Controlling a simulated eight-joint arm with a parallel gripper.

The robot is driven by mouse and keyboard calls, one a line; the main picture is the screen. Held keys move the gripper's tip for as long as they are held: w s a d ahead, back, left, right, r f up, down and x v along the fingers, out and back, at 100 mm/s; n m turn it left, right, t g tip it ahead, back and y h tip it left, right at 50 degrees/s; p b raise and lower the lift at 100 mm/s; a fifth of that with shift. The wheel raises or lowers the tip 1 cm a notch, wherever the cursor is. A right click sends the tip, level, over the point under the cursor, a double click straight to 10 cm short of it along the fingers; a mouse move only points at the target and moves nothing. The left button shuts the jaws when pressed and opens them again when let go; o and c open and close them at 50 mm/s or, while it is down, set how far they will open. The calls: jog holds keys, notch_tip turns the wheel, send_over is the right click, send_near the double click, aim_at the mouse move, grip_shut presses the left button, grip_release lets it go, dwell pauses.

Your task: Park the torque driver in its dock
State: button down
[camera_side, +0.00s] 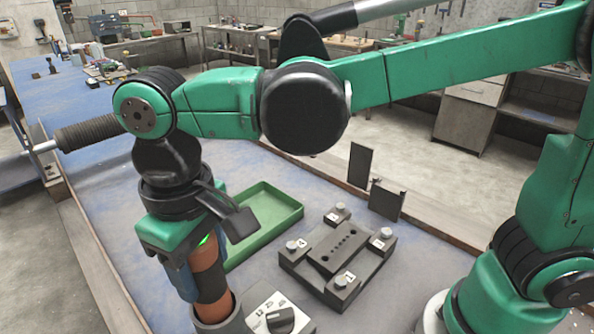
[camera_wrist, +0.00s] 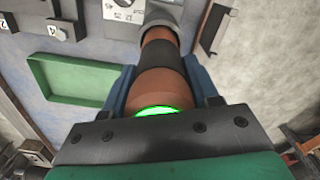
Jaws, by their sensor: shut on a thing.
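The torque driver (camera_side: 208,258) is a brown cylinder with a black band and a lit green ring near its top. My gripper (camera_side: 197,277) is shut on it, with a blue finger on each side, and holds it close to upright. In the wrist view the driver (camera_wrist: 163,88) runs away from my gripper (camera_wrist: 163,80). Its far end meets a grey round cup, which looks like the dock (camera_side: 230,322); the cup also shows in the wrist view (camera_wrist: 176,14). The lower end appears to be inside the cup's rim, but how deep it sits is hidden.
A light panel with a black knob (camera_side: 280,318) stands right beside the cup. A green tray (camera_side: 290,212) lies behind my gripper. A dark fixture block (camera_side: 300,268) with numbered corner pads is to the right. Two dark upright plates (camera_side: 361,165) stand near the table's far edge.

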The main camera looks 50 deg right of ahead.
jog(key=shift+c, duration=0.7)
grip_release()
jog(key=shift+f, duration=0.1)
